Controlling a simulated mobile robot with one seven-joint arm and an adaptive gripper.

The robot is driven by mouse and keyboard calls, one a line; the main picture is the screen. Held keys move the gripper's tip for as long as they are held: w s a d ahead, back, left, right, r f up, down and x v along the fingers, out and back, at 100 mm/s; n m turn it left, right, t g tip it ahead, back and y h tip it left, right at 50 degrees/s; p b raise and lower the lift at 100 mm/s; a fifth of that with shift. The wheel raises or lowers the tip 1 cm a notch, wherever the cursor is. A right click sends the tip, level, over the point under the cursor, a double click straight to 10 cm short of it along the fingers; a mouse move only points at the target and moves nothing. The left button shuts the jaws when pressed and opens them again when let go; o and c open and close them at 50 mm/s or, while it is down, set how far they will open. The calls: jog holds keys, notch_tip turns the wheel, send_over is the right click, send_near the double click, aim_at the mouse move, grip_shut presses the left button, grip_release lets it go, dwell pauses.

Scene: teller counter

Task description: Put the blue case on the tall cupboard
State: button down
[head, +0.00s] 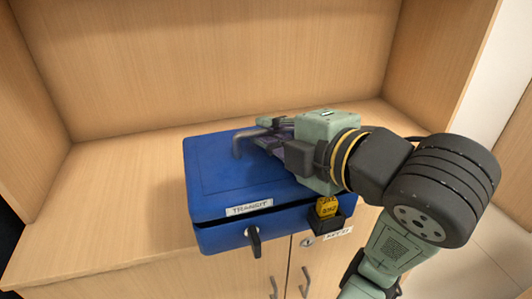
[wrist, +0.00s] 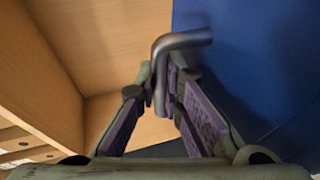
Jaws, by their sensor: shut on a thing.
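The blue case (head: 235,180) has a "TRANSIT" label and a key at its front. Its bent grey metal handle (head: 238,148) is on the lid. My gripper (head: 268,137) is shut on this handle, coming from the right. In the wrist view my gripper's fingers (wrist: 162,88) close around the handle (wrist: 182,40), with the blue case (wrist: 265,60) at the right. The case is over the front part of the wooden cupboard top (head: 110,200), and its front reaches past the front edge. Whether its underside touches the wood is hidden.
Wooden side panels and a back panel (head: 220,60) enclose the surface. Cupboard doors (head: 290,275) with grey handles and a lock are below. A small black holder with a yellow piece (head: 327,208) shows by the case's right front corner. Bare wood lies left of the case.

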jog(key=shift+w+d+r+p, duration=0.1)
jog(key=shift+w+r+p, duration=0.05)
jog(key=shift+w+p, duration=0.4)
jog(key=w, duration=0.4)
jog(key=shift+f, duration=0.35)
jog(key=shift+w+r+p, duration=0.1)
jog(key=shift+r+p, duration=0.1)
jog(key=shift+p, duration=0.65)
jog(key=p, duration=0.2)
jog(key=w+p, duration=0.1)
jog(key=p, duration=0.2)
jog(key=shift+w+d+r+p, duration=0.1)
jog(key=shift+w+r+p, duration=0.05)
jog(key=shift+w+p, duration=0.35)
jog(key=shift+p, duration=0.85)
jog(key=p, duration=0.3)
jog(key=shift+w+f, duration=0.15)
jog(key=shift+f, duration=0.15)
jog(key=w+f+p, duration=0.3)
jog(key=w+f, duration=0.1)
jog(key=w, duration=0.4)
jog(key=shift+f, duration=0.25)
